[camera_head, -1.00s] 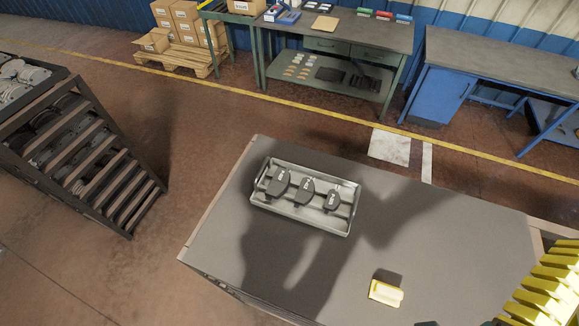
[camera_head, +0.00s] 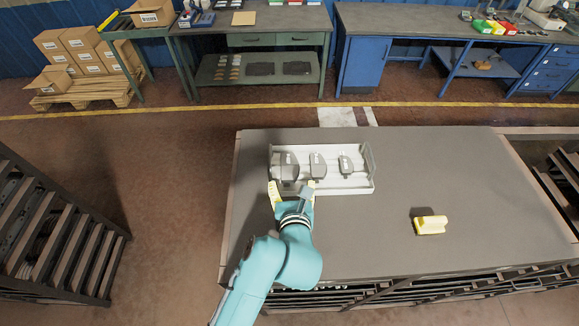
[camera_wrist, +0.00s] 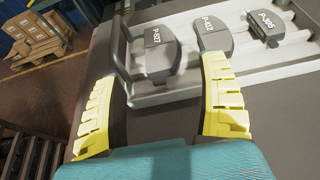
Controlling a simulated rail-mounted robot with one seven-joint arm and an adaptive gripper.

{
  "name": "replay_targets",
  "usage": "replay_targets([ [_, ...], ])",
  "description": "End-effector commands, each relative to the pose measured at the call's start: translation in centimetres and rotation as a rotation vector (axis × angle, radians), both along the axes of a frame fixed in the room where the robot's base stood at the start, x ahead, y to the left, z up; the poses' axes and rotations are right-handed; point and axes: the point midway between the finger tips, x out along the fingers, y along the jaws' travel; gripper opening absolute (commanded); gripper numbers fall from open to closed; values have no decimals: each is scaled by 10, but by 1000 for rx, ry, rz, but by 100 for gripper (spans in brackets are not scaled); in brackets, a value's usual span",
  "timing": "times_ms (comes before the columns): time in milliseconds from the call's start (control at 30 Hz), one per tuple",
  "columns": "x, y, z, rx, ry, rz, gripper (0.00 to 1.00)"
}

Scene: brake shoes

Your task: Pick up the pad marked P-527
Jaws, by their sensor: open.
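The pad marked P-527 (camera_wrist: 162,53) is a dark grey brake pad with a white label, standing at the left end of a light grey tray (camera_wrist: 247,70). In the head view it is the leftmost pad (camera_head: 289,165), partly near my gripper. A pad marked P-422 (camera_wrist: 212,36) stands in the middle, and one that seems to read P-306 (camera_wrist: 269,27) is at the right. My gripper (camera_wrist: 166,108) has yellow ribbed fingers spread wide and empty. In the head view my gripper (camera_head: 292,188) is at the tray's near left edge, short of the P-527 pad, which lies ahead between the fingers.
The tray lies on a grey workbench (camera_head: 400,255). A dark slatted rack (camera_head: 50,240) stands at left. Boxes (camera_head: 85,50) and other benches (camera_head: 400,20) are at the back.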

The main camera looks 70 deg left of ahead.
Motion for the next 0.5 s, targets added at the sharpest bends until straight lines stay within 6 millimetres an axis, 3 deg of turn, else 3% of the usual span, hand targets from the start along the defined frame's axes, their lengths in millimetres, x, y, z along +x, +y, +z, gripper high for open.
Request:
replay_targets([
  [200, 17, 45, -19, -1, -1, 2, 76],
  [500, 29, 75, -40, -7, 0, 1, 76],
])
